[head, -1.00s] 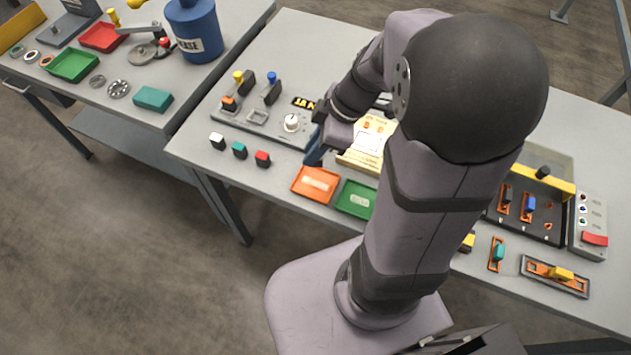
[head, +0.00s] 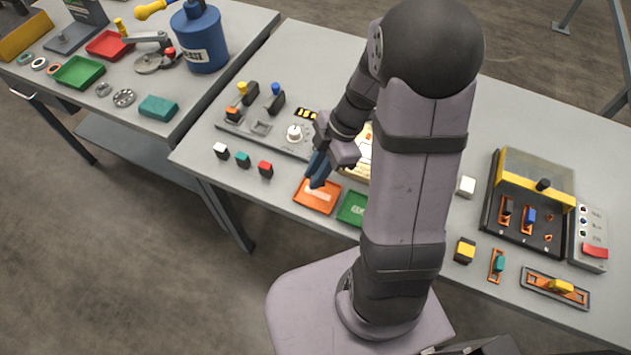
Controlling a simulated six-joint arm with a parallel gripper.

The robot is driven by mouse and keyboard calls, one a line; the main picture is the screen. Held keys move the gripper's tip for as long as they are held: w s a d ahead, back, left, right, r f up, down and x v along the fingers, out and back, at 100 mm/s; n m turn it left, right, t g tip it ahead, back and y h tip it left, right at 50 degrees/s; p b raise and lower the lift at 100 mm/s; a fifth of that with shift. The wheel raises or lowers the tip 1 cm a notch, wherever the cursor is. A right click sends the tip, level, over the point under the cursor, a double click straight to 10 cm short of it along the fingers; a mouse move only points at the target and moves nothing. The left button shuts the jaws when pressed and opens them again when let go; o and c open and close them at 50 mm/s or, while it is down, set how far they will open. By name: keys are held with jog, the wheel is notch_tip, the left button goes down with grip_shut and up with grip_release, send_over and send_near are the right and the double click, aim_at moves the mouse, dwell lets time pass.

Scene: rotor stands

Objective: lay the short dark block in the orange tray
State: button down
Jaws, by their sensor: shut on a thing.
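The orange tray (head: 321,205) lies near the front edge of the table, left of the green tray. My gripper (head: 317,181) points down over the back part of the orange tray. Its dark blue fingers are shut and cover part of the tray. The short dark block is not clearly visible; whatever is between the fingers cannot be told apart from them at this size. I cannot tell whether the fingertips touch the tray.
A green tray (head: 353,210) stands just right of the orange one, partly behind my arm. White, teal and red blocks (head: 265,170) sit to the left. A grey panel with levers and a knob (head: 294,133) lies behind them. A cream box (head: 366,160) is partly hidden.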

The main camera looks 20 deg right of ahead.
jog(key=shift+f+p, duration=0.4)
jog(key=shift+f, duration=2)
jog(key=shift+f+b, duration=0.2)
jog(key=shift+b, duration=0.1)
jog(key=c, duration=1.7)
grip_release()
jog(key=shift+r, duration=0.1)
jog(key=shift+o, duration=0.2)
jog(key=shift+r, duration=0.1)
jog(key=shift+r+p, duration=0.15)
jog(key=shift+p, duration=0.3)
jog(key=shift+w+d+r+b, duration=0.1)
jog(key=shift+d+r+b, duration=0.1)
jog(key=shift+r+b, duration=0.1)
jog(key=b+v, duration=0.3)
jog(key=v, duration=0.8)
jog(key=s+a+f+m+h, duration=0.2)
jog(key=s+a+m, duration=0.1)
jog(key=m, duration=0.6)
jog(key=s+a+f+m+h, duration=0.2)
jog(key=s+m, duration=0.4)
jog(key=m, duration=0.3)
jog(key=shift+s+a+f+h, duration=0.2)
jog(key=shift+a+h, duration=0.1)
jog(key=shift+a, duration=0.1)
